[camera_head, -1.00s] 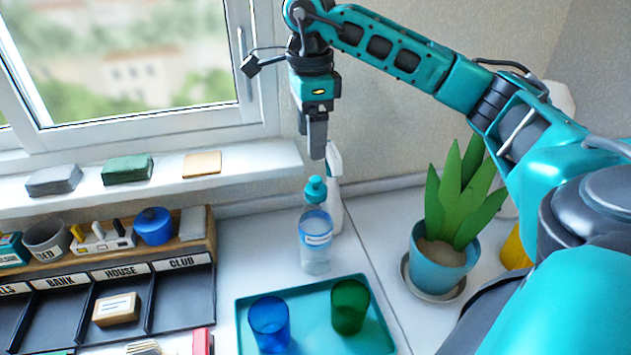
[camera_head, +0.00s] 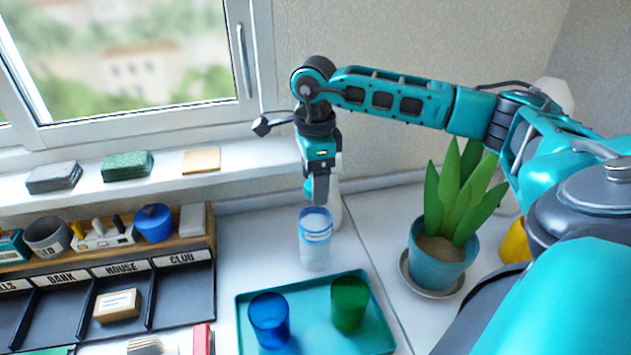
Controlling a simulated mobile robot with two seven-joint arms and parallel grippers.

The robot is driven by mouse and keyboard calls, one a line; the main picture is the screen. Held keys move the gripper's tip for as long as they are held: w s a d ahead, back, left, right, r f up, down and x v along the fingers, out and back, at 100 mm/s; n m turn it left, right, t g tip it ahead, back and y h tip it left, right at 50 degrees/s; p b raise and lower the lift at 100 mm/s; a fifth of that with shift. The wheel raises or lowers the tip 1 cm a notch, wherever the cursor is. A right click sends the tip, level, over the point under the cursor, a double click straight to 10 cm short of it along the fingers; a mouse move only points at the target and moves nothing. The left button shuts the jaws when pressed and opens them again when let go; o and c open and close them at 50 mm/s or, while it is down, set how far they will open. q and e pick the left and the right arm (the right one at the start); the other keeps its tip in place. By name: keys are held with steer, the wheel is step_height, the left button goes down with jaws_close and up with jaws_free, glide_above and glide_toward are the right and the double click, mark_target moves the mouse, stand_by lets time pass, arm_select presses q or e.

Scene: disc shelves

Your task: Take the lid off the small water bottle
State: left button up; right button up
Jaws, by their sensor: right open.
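The small water bottle (camera_head: 315,250) stands upright on the white counter, clear with a blue-and-white label band. Its teal lid (camera_head: 308,188) shows only as a sliver beside my gripper's finger; the rest of the lid and the bottle's neck are hidden. My right gripper (camera_head: 320,197) points down at the top of the bottle, with its fingers at lid height. It is open; whether the fingers touch the lid cannot be told. My left gripper is not in view.
A white spray bottle (camera_head: 335,208) stands close behind the bottle. A teal tray (camera_head: 310,330) with a blue cup (camera_head: 269,318) and a green cup (camera_head: 349,303) lies in front. A potted plant (camera_head: 440,255) stands right, an organiser (camera_head: 180,290) left.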

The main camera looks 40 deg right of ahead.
steer(key=shift+c, duration=0.2)
steer(key=c, duration=1)
steer(key=shift+c, duration=0.2)
step_height(320, 180, up, 20)
steer(key=p, duration=0.1)
